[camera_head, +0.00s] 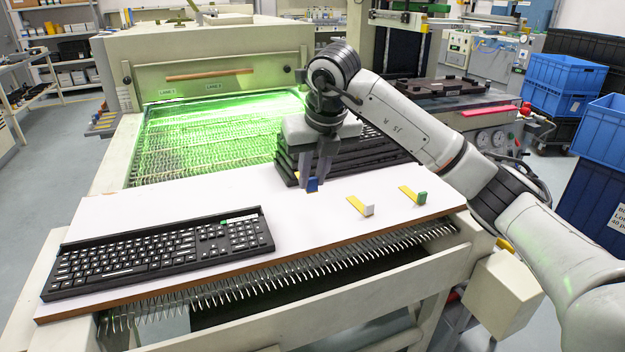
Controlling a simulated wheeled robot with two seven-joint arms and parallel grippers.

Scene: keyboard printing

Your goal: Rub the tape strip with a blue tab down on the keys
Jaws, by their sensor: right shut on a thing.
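A black keyboard (160,250) with white-marked keys lies at the left of the white board. My right gripper (314,184) points down near the middle of the board and is shut on the blue tab (312,185) of a tape strip. Only a little of that yellow strip shows beside the tab; the fingers hide the rest. The gripper is well to the right of the keyboard, apart from it. My left gripper is not in view.
Yellow strips with a white tab (368,210) and a green tab (421,198) lie on the white board (300,228) to the right. A stack of black keyboards (290,165) stands just behind my gripper. A green-lit mesh conveyor (200,135) lies behind. The board between keyboard and gripper is clear.

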